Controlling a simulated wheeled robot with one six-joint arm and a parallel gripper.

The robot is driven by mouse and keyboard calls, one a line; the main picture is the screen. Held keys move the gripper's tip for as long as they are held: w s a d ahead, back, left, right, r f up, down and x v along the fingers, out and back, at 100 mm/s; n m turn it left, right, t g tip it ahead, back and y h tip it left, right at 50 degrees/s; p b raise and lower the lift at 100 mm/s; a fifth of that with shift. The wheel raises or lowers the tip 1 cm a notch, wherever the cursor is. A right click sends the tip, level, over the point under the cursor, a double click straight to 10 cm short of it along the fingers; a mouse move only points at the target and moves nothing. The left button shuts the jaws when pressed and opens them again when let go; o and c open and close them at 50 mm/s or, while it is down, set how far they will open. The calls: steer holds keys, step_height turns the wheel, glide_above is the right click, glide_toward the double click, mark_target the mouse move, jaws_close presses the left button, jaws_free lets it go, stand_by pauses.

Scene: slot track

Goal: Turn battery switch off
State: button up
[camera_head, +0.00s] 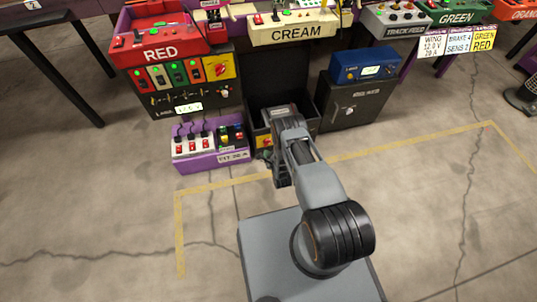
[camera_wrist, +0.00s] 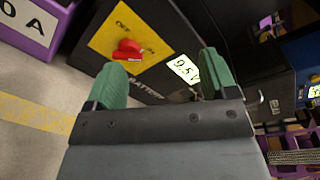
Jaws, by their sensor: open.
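The battery switch is a red rotary knob (camera_wrist: 127,51) on a yellow plate (camera_wrist: 150,40). The plate is on the front of a dark box with partly covered "BATTERY" lettering. My gripper (camera_wrist: 160,63) is open, its two green fingers apart with nothing between them. The knob lies just beyond the left fingertip and is not between the fingers. In the head view, a small part of the yellow plate (camera_head: 264,141) shows beside my arm, which hides much of the box front.
A white voltage label (camera_wrist: 185,69) is right of the plate. A purple switch box (camera_head: 209,160) stands on the floor left of the battery box, and a dark cabinet (camera_head: 350,108) stands to its right. The taped floor in front is mostly clear.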

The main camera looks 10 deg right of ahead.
steer(key=m+t+b, duration=0.1)
steer(key=m+b, duration=0.1)
glide_toward(267, 143)
steer(key=shift+m, duration=0.3)
steer(key=shift+w+d+f+b, duration=0.1)
steer(key=shift+w+f+b, duration=0.1)
steer(key=shift+w+b, duration=1.55)
steer(key=shift+w+d+f+b, duration=0.15)
steer(key=shift+w+b, duration=1.05)
steer(key=shift+w, duration=1.05)
steer(key=shift+a, duration=0.1)
steer(key=c, duration=0.9)
